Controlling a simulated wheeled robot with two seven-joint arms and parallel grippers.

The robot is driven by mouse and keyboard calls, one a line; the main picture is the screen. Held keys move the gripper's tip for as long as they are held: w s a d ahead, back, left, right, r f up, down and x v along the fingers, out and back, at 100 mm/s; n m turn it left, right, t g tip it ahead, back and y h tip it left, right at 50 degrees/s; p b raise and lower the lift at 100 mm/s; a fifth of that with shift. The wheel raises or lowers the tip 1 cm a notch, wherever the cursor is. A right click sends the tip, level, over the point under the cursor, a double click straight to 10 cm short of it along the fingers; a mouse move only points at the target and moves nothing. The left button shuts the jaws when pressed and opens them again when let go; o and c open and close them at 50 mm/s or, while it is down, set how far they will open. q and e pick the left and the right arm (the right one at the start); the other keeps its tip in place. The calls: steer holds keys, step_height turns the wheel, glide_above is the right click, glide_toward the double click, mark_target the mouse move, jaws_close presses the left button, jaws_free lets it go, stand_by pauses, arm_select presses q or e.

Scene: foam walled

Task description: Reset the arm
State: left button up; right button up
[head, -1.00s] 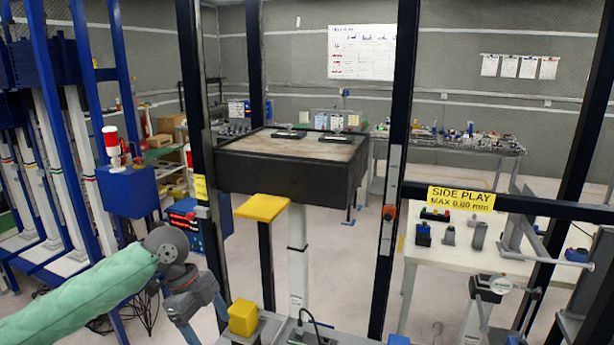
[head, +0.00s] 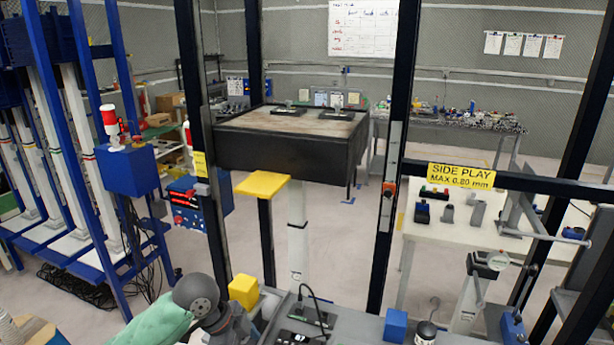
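My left arm, in a green sleeve with a dark grey wrist joint, comes in at the bottom left of the head view. Its wrist end is near a yellow block (head: 243,291), to the left of it. The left gripper's fingers cannot be made out; they are at or below the bottom edge. My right arm and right gripper are not in the picture.
A grey bench (head: 345,331) with the yellow block, a blue block (head: 396,325) and a cable lies at the bottom. Dark posts of a frame stand behind it, with a yellow pad (head: 262,185) and a black-sided table (head: 280,153). A blue rack (head: 75,130) stands left.

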arm_select(q)
steer(key=s+d+f+n+t, duration=0.1)
steer(key=s+f+n+t, duration=0.2)
steer(key=s+f+n, duration=0.5)
steer(key=s+a+f+n+y, duration=0.2)
steer(key=s+a+f+n, duration=0.25)
steer(key=s, duration=0.25)
steer(key=s+a+f+n+y, duration=0.3)
steer(key=s+a+f+n, duration=0.15)
steer(key=s, duration=0.25)
step_height(320, 180, down, 21)
steer(key=w+d+g, duration=0.1)
steer(key=w, duration=0.1)
steer(key=s+f, duration=0.4)
steer(key=f, duration=0.8)
steer(key=s+f, duration=0.3)
steer(key=f, duration=0.9)
steer(key=shift+s+d+f+m+g+h, duration=0.3)
steer(key=shift+s+d+f+g, duration=0.05)
steer(key=shift+s+d+g, duration=0.05)
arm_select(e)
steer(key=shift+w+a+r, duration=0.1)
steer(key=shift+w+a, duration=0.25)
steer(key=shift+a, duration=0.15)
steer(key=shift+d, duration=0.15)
